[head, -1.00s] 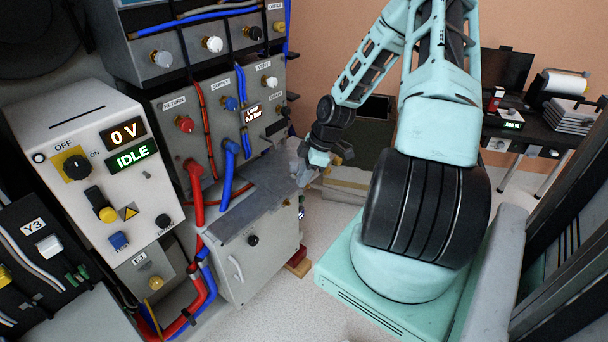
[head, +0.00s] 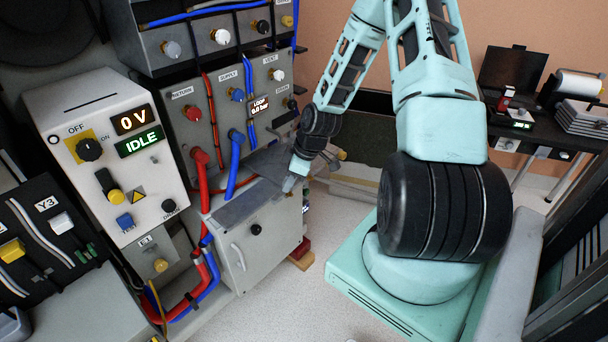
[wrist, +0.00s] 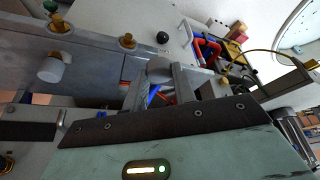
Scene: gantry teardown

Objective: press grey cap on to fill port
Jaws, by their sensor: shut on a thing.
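In the wrist view a grey cap (wrist: 159,69) sits between the fingertips of my gripper (wrist: 160,82), which is shut on it. In the head view my gripper (head: 291,182) points down by the right part of the grey cabinet top; the cap is too small to make out there. The fill port cannot be identified for sure. Two brass fittings, one at the upper left (wrist: 60,22) and one nearer the middle (wrist: 128,41), stand on a grey surface in the wrist view, apart from the held cap.
A pale grey knob-like piece (wrist: 50,69) sits on the grey block's side in the wrist view. The valve panel (head: 215,120) with red and blue hoses stands behind the cabinet (head: 250,262). A power unit (head: 150,180) reads 0 V and IDLE.

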